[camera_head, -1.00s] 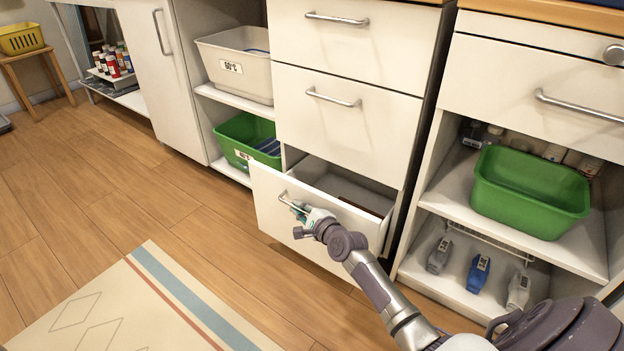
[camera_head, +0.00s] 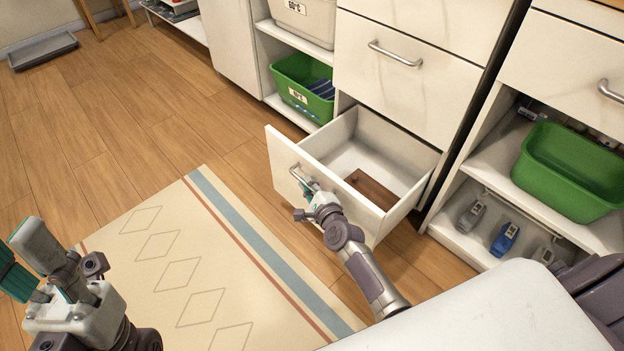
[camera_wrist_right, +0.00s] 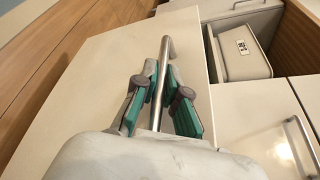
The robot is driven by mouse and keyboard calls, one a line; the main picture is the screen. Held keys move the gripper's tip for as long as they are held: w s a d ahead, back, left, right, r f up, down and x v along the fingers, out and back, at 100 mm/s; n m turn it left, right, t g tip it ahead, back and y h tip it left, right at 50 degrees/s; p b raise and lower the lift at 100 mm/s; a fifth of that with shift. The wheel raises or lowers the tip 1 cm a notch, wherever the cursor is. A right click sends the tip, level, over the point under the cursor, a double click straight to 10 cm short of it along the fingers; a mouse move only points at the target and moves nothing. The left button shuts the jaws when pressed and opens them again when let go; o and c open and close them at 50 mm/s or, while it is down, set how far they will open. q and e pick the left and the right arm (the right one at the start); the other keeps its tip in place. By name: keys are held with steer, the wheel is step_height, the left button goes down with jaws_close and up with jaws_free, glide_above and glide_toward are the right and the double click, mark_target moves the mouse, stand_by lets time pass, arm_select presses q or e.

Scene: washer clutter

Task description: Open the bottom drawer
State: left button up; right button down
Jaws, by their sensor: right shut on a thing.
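The bottom drawer (camera_head: 320,202) of the white cabinet is pulled well out, and its inside shows. A flat brown block (camera_head: 373,189) lies on its floor. My right gripper (camera_head: 306,187) is at the drawer's bar handle (camera_head: 297,174). In the right wrist view the handle (camera_wrist_right: 161,80) runs between the two green-padded fingers (camera_wrist_right: 160,100), which are shut on it. My left gripper (camera_head: 22,262) is at the lower left above the floor, with its fingers apart and nothing seen between them.
Closed drawers (camera_head: 400,75) are above. A green bin (camera_head: 303,88) stands on the shelf to the left, another green bin (camera_head: 575,170) to the right with several bottles below.

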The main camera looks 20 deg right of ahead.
steer(key=c, duration=1.5)
jaws_free()
steer(key=shift+s, duration=0.4)
steer(key=v, duration=1.1)
steer(key=shift+r, duration=0.15)
steer(key=shift+s, duration=0.1)
